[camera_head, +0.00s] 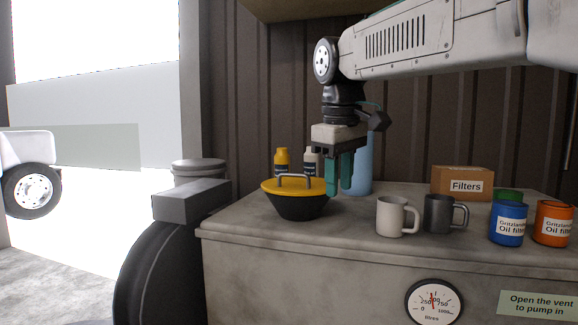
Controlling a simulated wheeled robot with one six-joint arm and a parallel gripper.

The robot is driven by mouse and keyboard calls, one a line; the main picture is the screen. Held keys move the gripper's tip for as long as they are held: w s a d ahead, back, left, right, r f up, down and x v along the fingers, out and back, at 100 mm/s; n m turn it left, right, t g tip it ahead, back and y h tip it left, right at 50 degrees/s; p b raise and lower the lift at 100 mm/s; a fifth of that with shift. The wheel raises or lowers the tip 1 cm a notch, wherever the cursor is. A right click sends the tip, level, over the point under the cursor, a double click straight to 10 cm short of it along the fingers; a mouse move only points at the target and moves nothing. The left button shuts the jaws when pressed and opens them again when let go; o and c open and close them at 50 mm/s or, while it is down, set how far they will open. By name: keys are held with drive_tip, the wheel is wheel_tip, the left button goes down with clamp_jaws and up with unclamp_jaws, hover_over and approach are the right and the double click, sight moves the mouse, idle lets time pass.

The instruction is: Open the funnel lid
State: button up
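The funnel (297,206) is a black bowl standing on the left part of the grey tank top. Its yellow lid (270,187) lies flat on it, shut, with a grey bar handle (295,176) on top. My gripper (340,191) points down with teal fingers just right of the funnel, apart from the handle in the picture. Nothing shows held in it.
Yellow (282,160) and white (312,158) bottles and a blue container (364,165) stand behind. A beige mug (390,216), a dark mug (438,213), several oil filter cans (508,224) and a Filters box (462,182) stand right. A gauge (434,304) is on the tank front.

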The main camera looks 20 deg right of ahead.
drive_tip(key=w+a+r+n, duration=0.1)
drive_tip(key=w+r+n, duration=0.15)
drive_tip(key=w, duration=0.45)
drive_tip(key=w+a+r+n, duration=0.1)
drive_tip(key=w+r, duration=0.2)
drive_tip(key=w, duration=0.4)
drive_tip(key=n, duration=0.2)
approach(290, 174)
drive_tip(key=shift+h, duration=0.3)
drive_tip(key=f, duration=0.5)
drive_tip(key=w+f, duration=0.1)
drive_tip(key=f, duration=0.1)
drive_tip(key=shift+w+d+f, duration=0.1)
drive_tip(key=shift+d+f, duration=0.1)
drive_tip(key=shift+d, duration=0.05)
clamp_jaws()
